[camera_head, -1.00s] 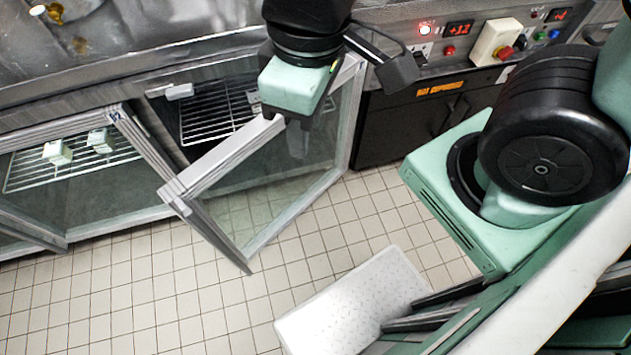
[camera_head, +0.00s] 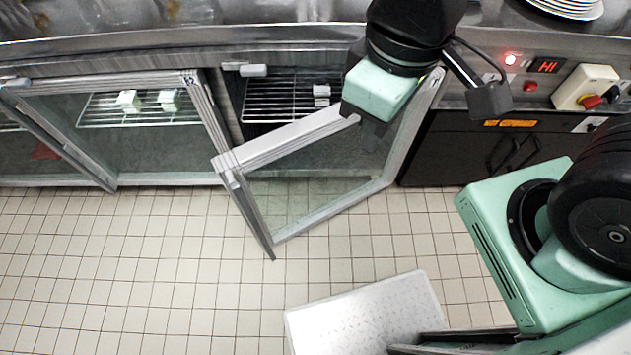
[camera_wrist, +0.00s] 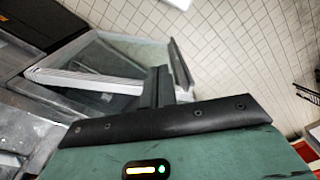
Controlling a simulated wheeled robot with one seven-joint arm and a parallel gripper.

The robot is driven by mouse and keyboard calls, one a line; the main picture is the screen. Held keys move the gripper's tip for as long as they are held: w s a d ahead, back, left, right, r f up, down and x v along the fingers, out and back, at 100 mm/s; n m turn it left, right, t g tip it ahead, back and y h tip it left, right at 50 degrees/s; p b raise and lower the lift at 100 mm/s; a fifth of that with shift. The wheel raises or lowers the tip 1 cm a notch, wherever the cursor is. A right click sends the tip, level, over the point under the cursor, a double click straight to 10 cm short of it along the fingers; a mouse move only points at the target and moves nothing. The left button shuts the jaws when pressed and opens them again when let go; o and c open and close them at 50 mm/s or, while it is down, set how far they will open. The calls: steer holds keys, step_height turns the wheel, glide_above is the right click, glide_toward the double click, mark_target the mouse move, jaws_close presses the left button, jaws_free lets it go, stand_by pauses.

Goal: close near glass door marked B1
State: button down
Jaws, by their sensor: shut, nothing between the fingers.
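The near glass door (camera_head: 325,165) hangs open, swung out over the tiled floor, with its hinge side at the right near the dark cabinet. I cannot read a B1 mark on it. My gripper (camera_head: 372,135) is shut and empty, pointing down beside the upper rail of the door, toward its hinge side; I cannot tell whether it touches. In the wrist view the shut fingers (camera_wrist: 157,86) appear in front of the open door (camera_wrist: 100,60). The compartment behind the door shows a wire rack (camera_head: 285,100).
A glass door marked B2 (camera_head: 140,110) is at the left, with white blocks on a rack behind it. A dark cabinet (camera_head: 470,150) with a control panel stands right of the open door. A pale patterned plate (camera_head: 365,310) lies near my base. The floor at left is clear.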

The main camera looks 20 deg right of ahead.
mark_target(233, 152)
steer(key=w+a+f+n+t+y+b, duration=0.1)
steer(key=w+a+f+n+b, duration=0.3)
steer(key=f+b, duration=0.6)
steer(key=w+a+f+n+t+y+b, duration=0.2)
steer(key=w+a+f+n+b, duration=0.2)
steer(key=a+f+b, duration=0.4)
steer(key=w+a+f+n+t+y+b, duration=0.1)
steer(key=w+a+f+n+b, duration=0.3)
steer(key=f+b, duration=0.8)
steer(key=shift+w+a+y+b, duration=0.7)
steer(key=shift+w+a+b, duration=0.5)
steer(key=shift+b, duration=1.1)
steer(key=w+a+m+t+h, duration=0.2)
steer(key=w+m, duration=0.2)
steer(key=w, duration=1.9)
steer(key=shift+w+a+m, duration=0.3)
